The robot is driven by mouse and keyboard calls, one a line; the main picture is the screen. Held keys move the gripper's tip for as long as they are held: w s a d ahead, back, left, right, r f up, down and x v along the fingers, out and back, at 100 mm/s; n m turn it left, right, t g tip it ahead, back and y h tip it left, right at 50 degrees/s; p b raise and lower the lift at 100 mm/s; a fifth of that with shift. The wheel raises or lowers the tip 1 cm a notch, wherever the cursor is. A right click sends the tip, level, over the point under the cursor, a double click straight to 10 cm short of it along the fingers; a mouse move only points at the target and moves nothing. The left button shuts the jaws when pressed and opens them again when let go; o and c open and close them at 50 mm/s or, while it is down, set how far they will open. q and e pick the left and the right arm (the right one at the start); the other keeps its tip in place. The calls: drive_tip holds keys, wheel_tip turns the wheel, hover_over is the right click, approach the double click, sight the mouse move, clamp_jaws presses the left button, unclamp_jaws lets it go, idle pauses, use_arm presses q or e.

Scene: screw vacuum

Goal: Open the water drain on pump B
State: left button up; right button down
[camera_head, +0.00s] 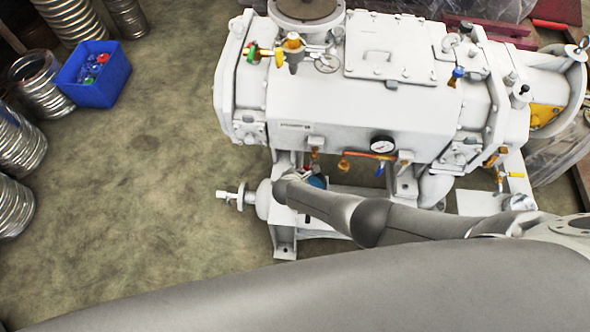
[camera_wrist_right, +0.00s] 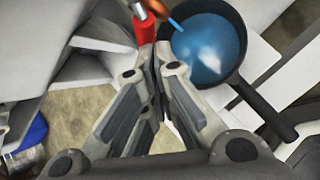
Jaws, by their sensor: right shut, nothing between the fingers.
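The white pump (camera_head: 350,110) fills the upper right of the head view. In the right wrist view a red valve handle (camera_wrist_right: 146,32) and a copper-coloured fitting (camera_wrist_right: 158,8) show at the top. A thin blue streak (camera_wrist_right: 176,24) runs from the fitting towards a dark pan holding blue liquid (camera_wrist_right: 208,48). My right gripper (camera_wrist_right: 158,62) is shut and empty, its fingertips just below the red handle; I cannot tell whether they touch it. In the head view my right arm reaches to the pump's lower left and hides the fingertips. My left gripper is not in view.
A pressure gauge (camera_head: 382,145) and small brass valves sit along the pump's lower edge. A white shaft (camera_head: 230,196) sticks out left. A blue bin (camera_head: 92,74) and metal hoses (camera_head: 18,140) stand on the floor at left.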

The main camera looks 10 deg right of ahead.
drive_tip(key=shift+d+f+b, duration=0.35)
drive_tip(key=shift+d, duration=0.1)
drive_tip(key=shift+s, duration=0.1)
drive_tip(key=shift+r, duration=0.1)
drive_tip(key=shift+r+p, duration=0.7)
drive_tip(key=shift+p, duration=0.15)
drive_tip(key=shift+a, duration=0.1)
